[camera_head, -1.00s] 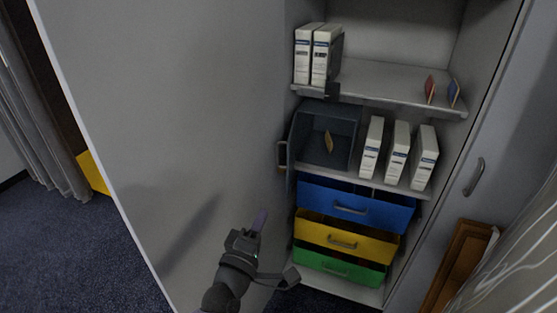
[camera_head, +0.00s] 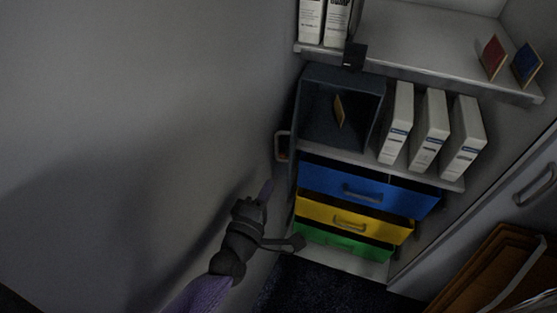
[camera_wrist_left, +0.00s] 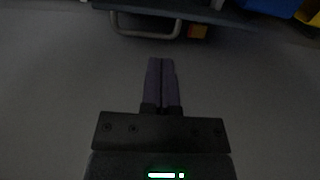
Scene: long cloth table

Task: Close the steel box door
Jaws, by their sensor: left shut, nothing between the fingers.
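The steel box (camera_head: 372,82) is dark blue-grey and sits on the middle shelf of the cabinet, its inside showing with a small tan item (camera_head: 339,110) in it. Its door (camera_head: 292,150) stands swung open at the left, seen nearly edge-on, with a grey handle (camera_head: 279,147) on its outer side. In the left wrist view the handle (camera_wrist_left: 146,34) is ahead at the top. My left gripper (camera_head: 268,188) is shut and empty, below the handle in the head view and apart from it. My right gripper is not in view.
White binders (camera_head: 429,130) stand right of the box; more stand on the upper shelf (camera_head: 420,70). Blue (camera_head: 345,185), yellow (camera_head: 335,217) and green (camera_head: 330,240) drawers are below. The large grey cabinet door (camera_head: 130,90) fills the left side. A wooden item (camera_head: 480,270) leans at lower right.

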